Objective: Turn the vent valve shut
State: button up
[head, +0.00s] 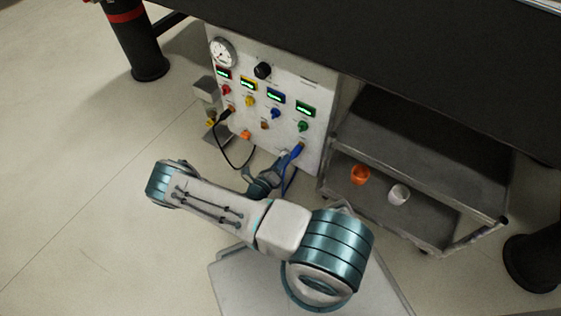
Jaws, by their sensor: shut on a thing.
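The pale instrument panel (268,92) stands under the dark bench. It carries small red (226,90), yellow (249,101), blue (275,114) and green (302,127) knobs, an orange piece (245,134) lower down and a black knob (263,70) near the top. I cannot tell which of these is the vent valve. My gripper (285,161) is small and dark at the panel's lower right. It appears shut on the blue plug (296,150), from which a blue cable hangs. The fingertips are too small to make out clearly.
A round gauge (222,52) is at the panel's top left. A black cable (224,146) loops below the panel near my wrist. A dark shelf cart (440,175) at right holds an orange cup (360,174) and a white cup (399,194). The floor at left is clear.

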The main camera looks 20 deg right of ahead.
jog(key=n, duration=0.6)
jog(key=shift+s+d+n, duration=0.1)
jog(key=shift+s+n, duration=0.15)
jog(key=shift+n, duration=0.05)
dwell(0.5)
jog(key=o, duration=1)
jog(key=shift+r, duration=0.1)
jog(key=p+v, duration=0.3)
jog(key=v, duration=1)
jog(key=shift+s+a, duration=0.2)
jog(key=shift+a, duration=0.15)
